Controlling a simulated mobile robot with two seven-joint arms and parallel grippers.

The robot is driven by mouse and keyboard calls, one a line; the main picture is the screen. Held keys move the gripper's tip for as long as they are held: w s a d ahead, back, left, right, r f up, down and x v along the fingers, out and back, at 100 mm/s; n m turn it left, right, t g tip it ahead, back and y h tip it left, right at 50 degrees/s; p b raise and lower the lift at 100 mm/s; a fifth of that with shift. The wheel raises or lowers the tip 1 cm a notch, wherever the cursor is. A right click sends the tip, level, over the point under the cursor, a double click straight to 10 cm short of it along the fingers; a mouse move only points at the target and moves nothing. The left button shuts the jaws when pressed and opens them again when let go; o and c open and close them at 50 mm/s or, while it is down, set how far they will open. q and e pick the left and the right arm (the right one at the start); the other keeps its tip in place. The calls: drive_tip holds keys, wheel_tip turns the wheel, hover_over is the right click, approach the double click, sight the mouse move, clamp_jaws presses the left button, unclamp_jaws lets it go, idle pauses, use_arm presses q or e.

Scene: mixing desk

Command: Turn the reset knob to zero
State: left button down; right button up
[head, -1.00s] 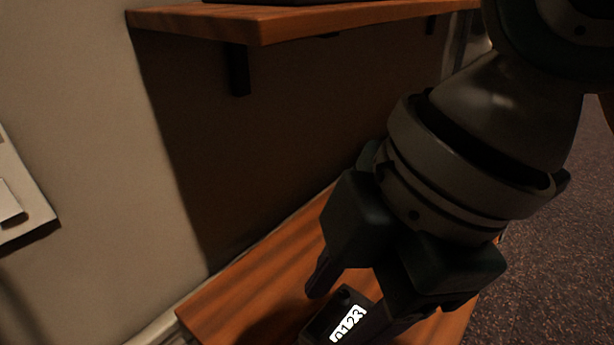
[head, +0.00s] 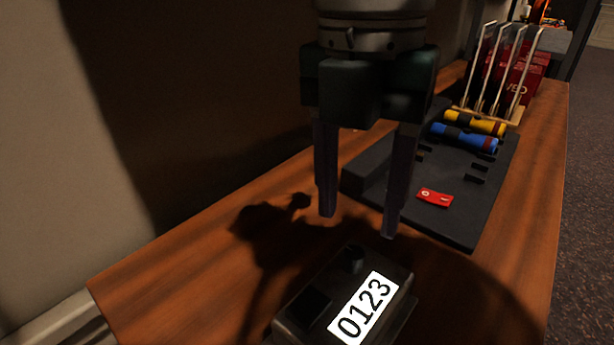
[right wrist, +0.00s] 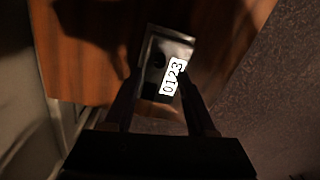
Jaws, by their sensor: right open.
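A dark counter box (head: 390,312) sits on the wooden desk, with a white display (head: 363,307) reading 0123. A small black knob (head: 353,259) stands on its top at the far end. My right gripper (head: 358,228) is open and empty, fingers pointing down, just above the knob and apart from it. In the right wrist view the box and its display (right wrist: 172,77) show beyond the two spread fingers (right wrist: 161,84). My left gripper is not in view.
Behind the box, a black tray (head: 455,222) holds a red piece (head: 435,198), a blue cylinder (head: 465,138) and a yellow cylinder (head: 476,123). A rack with upright metal rods (head: 503,75) stands farther back. Bare desk (head: 190,275) lies left of the box.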

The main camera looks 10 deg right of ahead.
sight(354, 252)
wheel_tip(354, 252, down, 5)
drive_tip(key=shift+d+f+b, duration=0.1)
drive_tip(key=shift+f+b, duration=0.05)
drive_tip(key=shift+b, duration=0.15)
clamp_jaws()
idle(0.4)
